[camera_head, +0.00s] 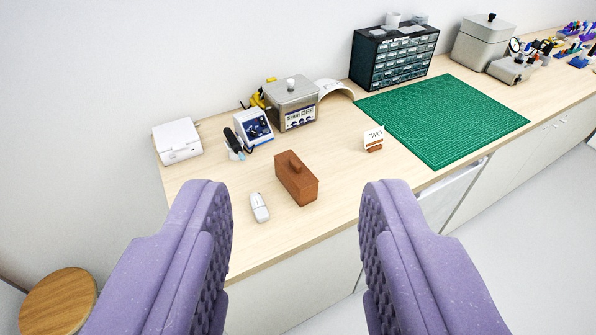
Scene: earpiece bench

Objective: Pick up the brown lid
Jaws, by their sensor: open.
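A brown lid (289,163) with a small raised handle sits on top of a brown wooden box (300,188) on the bench. Lid and box are the same colour, so the seam between them is hard to make out. My gripper (296,195) shows as two purple padded fingers in the foreground, spread wide apart. The gap between them is empty. The box and lid appear beyond the fingertips, in line with the gap, and the fingers do not touch them.
A small white device (260,207) lies left of the box on the wooden bench (335,190). Behind are a blue-and-white station (254,128) and a metal tank (293,103). A "TWO" sign (374,139) and green mat (440,118) are to the right. A round stool (58,300) stands lower left.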

